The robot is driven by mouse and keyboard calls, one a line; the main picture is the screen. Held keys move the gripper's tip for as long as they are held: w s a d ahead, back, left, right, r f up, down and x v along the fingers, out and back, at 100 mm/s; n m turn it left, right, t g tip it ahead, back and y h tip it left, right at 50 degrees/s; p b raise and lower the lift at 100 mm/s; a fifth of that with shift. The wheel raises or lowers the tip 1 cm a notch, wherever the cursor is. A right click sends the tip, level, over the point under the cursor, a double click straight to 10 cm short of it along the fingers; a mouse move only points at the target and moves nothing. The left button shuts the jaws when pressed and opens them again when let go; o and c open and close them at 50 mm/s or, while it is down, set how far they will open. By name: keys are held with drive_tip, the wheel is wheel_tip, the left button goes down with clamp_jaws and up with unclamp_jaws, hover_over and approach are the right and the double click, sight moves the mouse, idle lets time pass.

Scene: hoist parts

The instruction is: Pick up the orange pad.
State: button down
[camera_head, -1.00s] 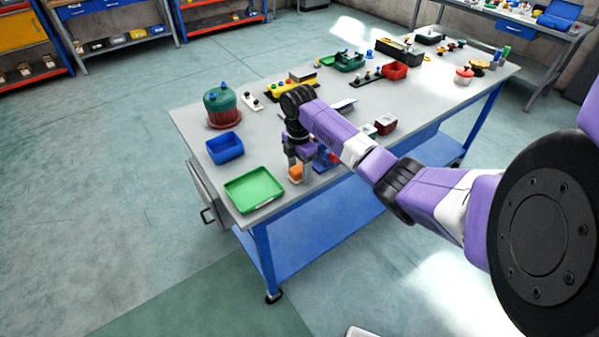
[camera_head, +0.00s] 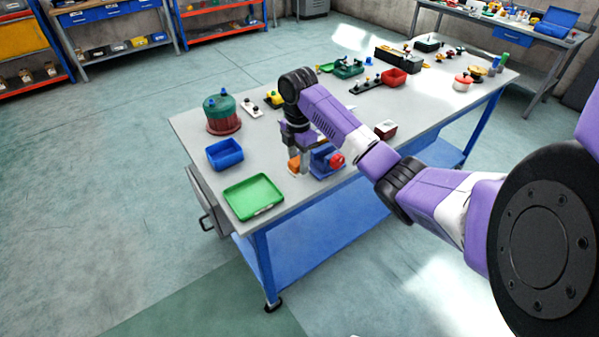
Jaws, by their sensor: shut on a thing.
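The orange pad (camera_head: 293,165) shows as a small orange patch at my gripper's fingers, partly hidden by them. My gripper (camera_head: 299,168) is shut on the orange pad above the front part of the grey bench (camera_head: 285,190). The exact gap between the pad and the bench top cannot be told.
A blue part with a red knob (camera_head: 337,160) stands just right of my gripper. A green tray (camera_head: 253,213) and a blue bin (camera_head: 211,164) lie to the left. A green and red round housing (camera_head: 222,129) stands behind them. Several parts fill the bench's far side.

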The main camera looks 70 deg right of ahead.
wheel_tip(320, 180, up, 14)
drive_tip(key=p, duration=0.2)
drive_tip(key=shift+p, duration=0.3)
